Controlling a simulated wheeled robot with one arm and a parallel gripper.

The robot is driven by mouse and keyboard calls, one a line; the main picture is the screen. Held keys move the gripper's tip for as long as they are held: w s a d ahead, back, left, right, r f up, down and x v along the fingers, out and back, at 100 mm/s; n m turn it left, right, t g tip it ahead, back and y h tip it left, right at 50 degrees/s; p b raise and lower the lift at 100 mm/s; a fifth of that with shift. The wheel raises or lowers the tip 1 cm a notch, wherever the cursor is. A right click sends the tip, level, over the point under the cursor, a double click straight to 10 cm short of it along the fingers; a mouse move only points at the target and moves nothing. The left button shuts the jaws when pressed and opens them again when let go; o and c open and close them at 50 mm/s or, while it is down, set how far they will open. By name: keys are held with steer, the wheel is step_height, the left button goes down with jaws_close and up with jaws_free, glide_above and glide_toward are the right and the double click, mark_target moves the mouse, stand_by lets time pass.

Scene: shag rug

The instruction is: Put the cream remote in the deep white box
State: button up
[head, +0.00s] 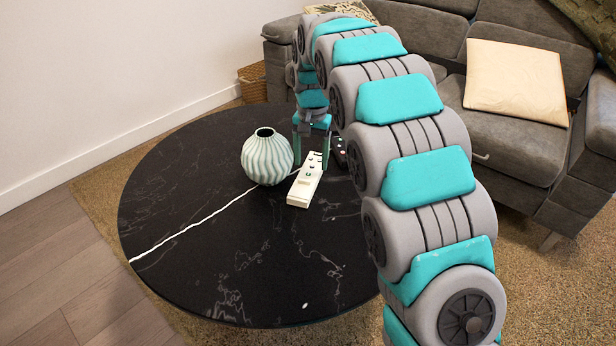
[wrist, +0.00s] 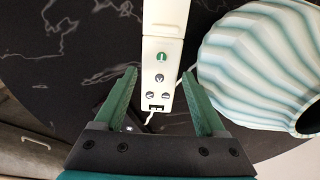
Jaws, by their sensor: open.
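The cream remote (head: 305,185) lies on the black round table (head: 240,285), with buttons facing up. In the wrist view the remote (wrist: 161,60) runs from the top edge down between my fingers. My gripper (head: 312,142) points down over the remote's far end. In the wrist view my gripper (wrist: 159,74) is open, with one green finger on each side of the remote and a gap visible on both sides. I cannot tell the exact height of the fingertips over the table. No deep white box shows in either view.
A ribbed pale green vase (head: 267,158) stands close left of the remote; it is at right in the wrist view (wrist: 262,65). A dark remote (head: 339,152) lies just right of my gripper. A grey sofa (head: 512,140) stands behind. The table's front is clear.

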mark_target(310, 171)
step_height(310, 171, down, 4)
steer(key=shift+s+r+b, duration=0.1)
steer(key=shift+r+b, duration=0.1)
steer(key=shift+b, duration=0.4)
steer(key=shift+r, duration=0.1)
jaws_close()
